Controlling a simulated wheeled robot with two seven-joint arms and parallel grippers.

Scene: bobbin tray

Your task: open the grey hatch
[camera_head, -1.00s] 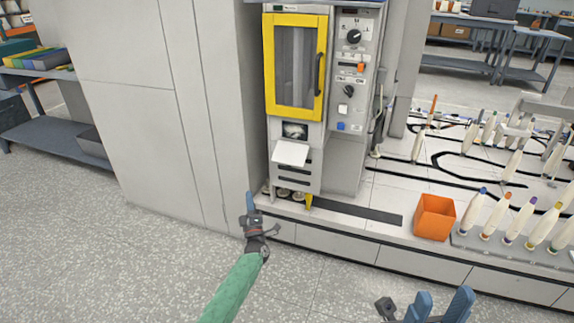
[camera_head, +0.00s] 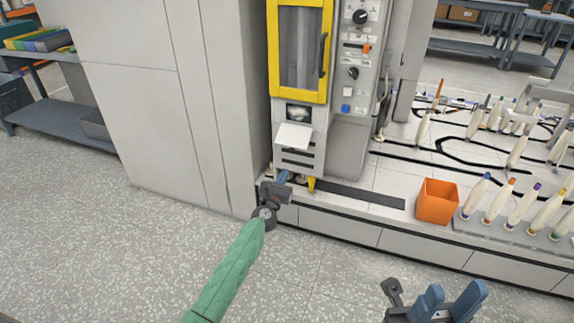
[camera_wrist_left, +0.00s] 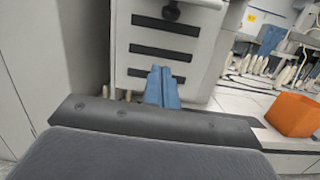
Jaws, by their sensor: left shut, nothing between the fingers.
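A light grey panel with dark slots (camera_head: 299,160), which looks like the grey hatch, is low on the machine under a white ledge (camera_head: 293,136). It stands closed in the left wrist view (camera_wrist_left: 165,62), with a dark knob (camera_wrist_left: 172,11) at its top edge. My left gripper (camera_head: 282,177) is just in front of the panel's lower part; its blue fingers (camera_wrist_left: 162,86) are together and empty. They overlap the lowest slot in the wrist view; whether they touch it I cannot tell. My right gripper (camera_head: 452,303) is open and empty at the bottom of the head view.
A yellow-framed door (camera_head: 300,50) is above the panel, with a control panel of knobs (camera_head: 355,60) to its right. An orange bin (camera_head: 437,201) and several bobbins (camera_head: 497,200) stand on the white deck to the right. A grey cabinet wall (camera_head: 150,100) is close on the left.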

